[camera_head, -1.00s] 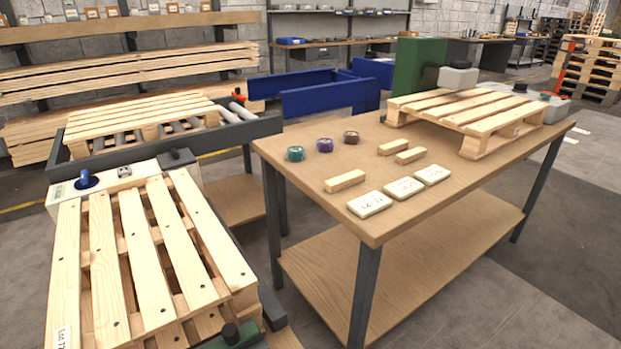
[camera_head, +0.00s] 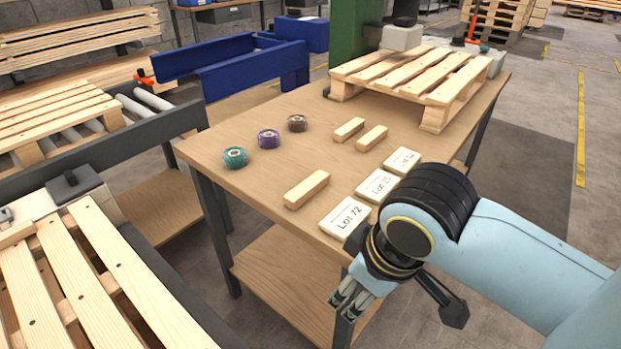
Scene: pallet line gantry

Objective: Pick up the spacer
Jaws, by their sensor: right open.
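Three small wooden blocks that could be the spacer lie flat on the wooden table (camera_head: 262,195). One block (camera_head: 306,189) lies alone nearer the front edge. The other two, a left block (camera_head: 349,129) and a right block (camera_head: 371,138), lie side by side farther back. My right gripper (camera_head: 347,303) is open, with nothing seen in it, and points down beyond the table's front edge. It appears apart from all three blocks. My left gripper is not in view.
Labelled white lot plates, including the Lot 72 plate (camera_head: 344,217), lie between the blocks and my right arm. Teal (camera_head: 235,157), purple (camera_head: 269,138) and brown (camera_head: 297,122) rolls stand left of the blocks. A small pallet (camera_head: 415,75) occupies the table's far end.

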